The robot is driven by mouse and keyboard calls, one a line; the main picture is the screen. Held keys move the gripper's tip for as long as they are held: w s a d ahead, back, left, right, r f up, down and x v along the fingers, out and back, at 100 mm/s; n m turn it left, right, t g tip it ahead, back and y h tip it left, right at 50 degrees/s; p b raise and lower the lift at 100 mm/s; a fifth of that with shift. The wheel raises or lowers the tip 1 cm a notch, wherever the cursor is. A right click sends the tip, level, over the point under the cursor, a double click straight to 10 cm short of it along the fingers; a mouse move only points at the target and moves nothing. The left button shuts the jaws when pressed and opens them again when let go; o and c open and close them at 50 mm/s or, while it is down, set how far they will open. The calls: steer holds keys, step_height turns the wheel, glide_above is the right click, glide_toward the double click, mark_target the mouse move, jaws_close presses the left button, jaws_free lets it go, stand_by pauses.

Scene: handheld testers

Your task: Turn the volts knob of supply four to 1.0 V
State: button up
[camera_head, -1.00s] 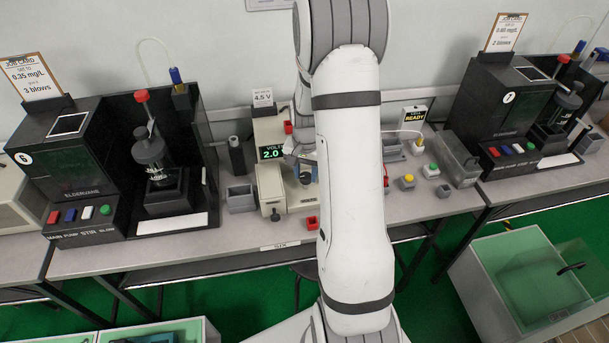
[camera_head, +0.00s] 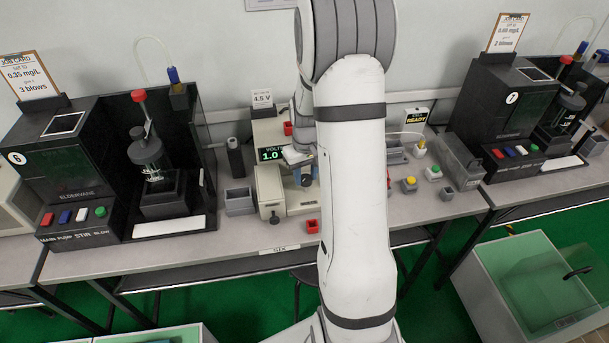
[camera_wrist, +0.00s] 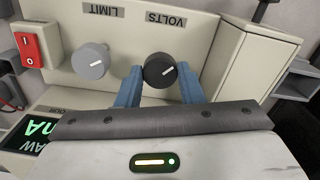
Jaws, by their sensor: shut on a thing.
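The supply's dark volts knob (camera_wrist: 160,70) sits under the VOLTS label (camera_wrist: 166,20) in the wrist view, its white pointer line slanting up to the right. My gripper (camera_wrist: 160,83) has its blue fingers on both sides of this knob and is shut on it. In the head view the supply's green display (camera_head: 271,154) reads 1.0 beside the word VOLTS. My gripper (camera_head: 304,178) also shows there, in front of the supply, partly hidden by my arm. A card (camera_head: 262,98) reading 4.5 V stands on top of the supply.
A grey LIMIT knob (camera_wrist: 91,61) and a red switch (camera_wrist: 29,45) are left of the volts knob. Black tester six (camera_head: 73,170) stands to the left and tester seven (camera_head: 505,105) to the right.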

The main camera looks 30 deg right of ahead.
mark_target(305, 177)
steer(key=shift+w+r, duration=0.2)
steer(key=shift+w, duration=0.05)
stand_by(0.3)
steer(key=o, duration=1)
steer(key=shift+s+f, duration=0.1)
steer(key=shift+f, duration=0.05)
steer(key=shift+r, duration=3.9)
